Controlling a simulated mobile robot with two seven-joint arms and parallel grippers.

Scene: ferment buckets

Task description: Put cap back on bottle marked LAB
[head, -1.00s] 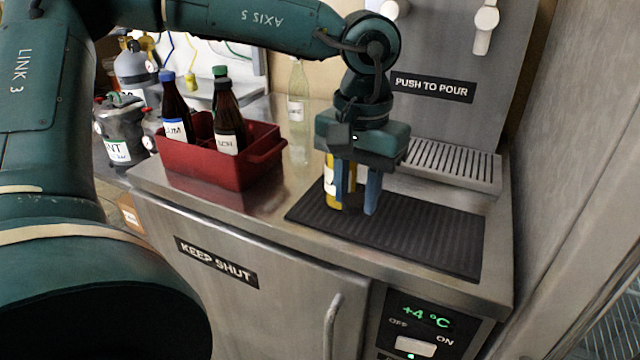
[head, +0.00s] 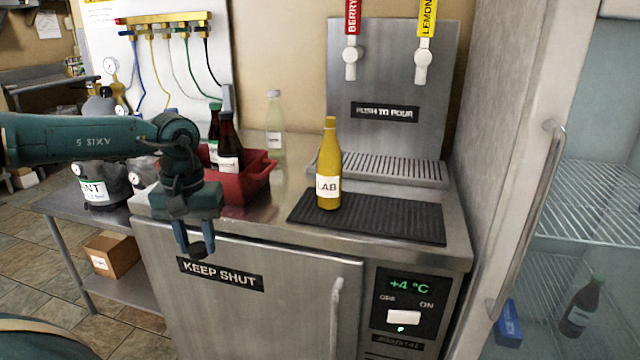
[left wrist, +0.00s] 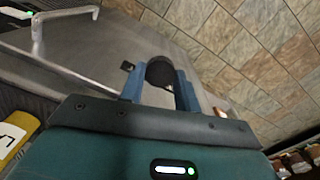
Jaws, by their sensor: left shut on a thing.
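The yellow bottle marked LAB (head: 329,172) stands upright on the black ribbed mat (head: 390,220). Its top looks yellow, with no separate dark cap visible on it. In the left wrist view part of the bottle (left wrist: 12,140) shows at the left edge. My left gripper (head: 197,250) is left of the bottle and lower, in front of the counter's front edge, pointing down. It is shut on a small dark round piece that looks like a cap (left wrist: 160,71), held between the blue fingertips. My right gripper is out of view.
A red crate (head: 255,178) with dark bottles stands behind my left gripper. A clear bottle (head: 274,125) stands behind the crate. The tap panel (head: 390,75) and drip grate (head: 390,170) are behind the LAB bottle. A glass-door fridge (head: 575,210) stands at the right.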

